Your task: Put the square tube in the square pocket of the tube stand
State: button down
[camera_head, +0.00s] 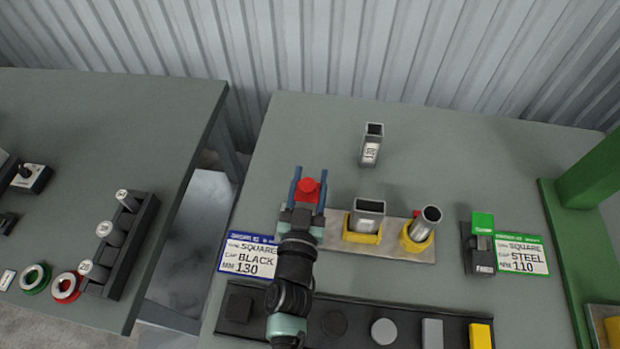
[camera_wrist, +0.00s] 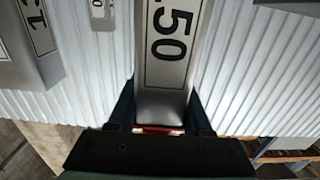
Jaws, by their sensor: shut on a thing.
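My gripper (camera_head: 308,190) points away over the table and is shut on a flat-sided grey tube (camera_wrist: 165,65). In the wrist view the tube sits between the fingers, its label showing "50", with red at the finger end. In the head view only a red top (camera_head: 308,187) shows between the blue fingers; the rest is hidden. To its right is the tube stand, a pale plate (camera_head: 393,246) with two yellow pockets. An open square tube (camera_head: 369,209) stands in the square pocket (camera_head: 362,237), an open round tube (camera_head: 430,216) in the round pocket (camera_head: 416,246).
Another labelled square tube (camera_head: 371,150) stands free behind the stand. A dark tray (camera_head: 356,313) with several caps lies in front. Two cards, blue-edged (camera_head: 247,256) and green-edged (camera_head: 522,255), flank the stand. A green frame (camera_head: 572,235) bounds the right. The table's back is mostly clear.

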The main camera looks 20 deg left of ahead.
jog(key=shift+c, duration=1.6)
grip_release()
jog(key=shift+r+p, duration=0.15)
jog(key=shift+p, duration=0.15)
jog(key=b+v, duration=0.2)
jog(key=v, duration=0.9)
jog(key=shift+s+d, duration=0.15)
jog(key=shift+s, duration=0.3)
